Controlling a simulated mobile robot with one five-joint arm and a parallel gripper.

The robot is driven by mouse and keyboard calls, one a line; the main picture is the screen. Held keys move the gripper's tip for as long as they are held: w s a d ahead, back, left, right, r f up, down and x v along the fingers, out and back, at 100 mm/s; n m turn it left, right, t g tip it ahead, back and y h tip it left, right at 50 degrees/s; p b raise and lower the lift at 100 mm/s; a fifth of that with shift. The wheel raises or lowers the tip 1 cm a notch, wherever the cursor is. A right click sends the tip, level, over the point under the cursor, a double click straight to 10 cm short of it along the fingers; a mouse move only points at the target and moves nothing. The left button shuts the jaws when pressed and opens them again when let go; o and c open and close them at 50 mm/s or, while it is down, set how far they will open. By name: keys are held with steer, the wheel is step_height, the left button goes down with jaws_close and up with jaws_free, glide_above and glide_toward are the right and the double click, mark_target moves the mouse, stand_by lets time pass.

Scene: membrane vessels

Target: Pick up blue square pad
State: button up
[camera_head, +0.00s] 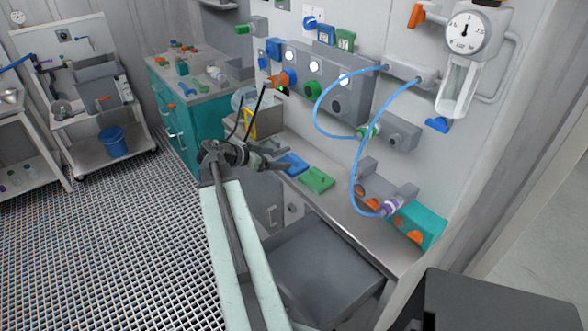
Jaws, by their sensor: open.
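The blue square pad (292,164) lies on the narrow grey bench against the wall, just left of and behind a green pad. My gripper (284,159) is at the end of my arm, coming from the lower middle of the view. Its dark fingers are open and point right, close to the blue pad. One finger appears to overlap the pad's left edge in the picture. I cannot tell whether they touch or how high the fingers are above the bench.
The green pad (316,180) lies beside the blue one. Blue hoses (318,112) hang from wall fittings above the bench. A teal block with orange knobs (425,222) stands at the bench's right end. An open grey drawer (320,280) juts out below. Grated floor (120,240) is clear at left.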

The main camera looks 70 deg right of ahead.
mark_target(291, 158)
steer(key=b+x, duration=0.1)
steer(key=x, duration=0.1)
steer(key=b+x, duration=0.1)
steer(key=x, duration=0.1)
steer(key=b+x, duration=0.1)
steer(key=x, duration=0.2)
steer(key=shift+w+d+f+b, duration=0.15)
steer(key=shift+w+f+b, duration=0.1)
steer(key=shift+b, duration=0.15)
steer(key=shift+s+d, duration=0.15)
steer(key=shift+d, duration=0.1)
steer(key=shift+r, duration=0.1)
steer(key=shift+a, duration=0.1)
steer(key=c, duration=1.5)
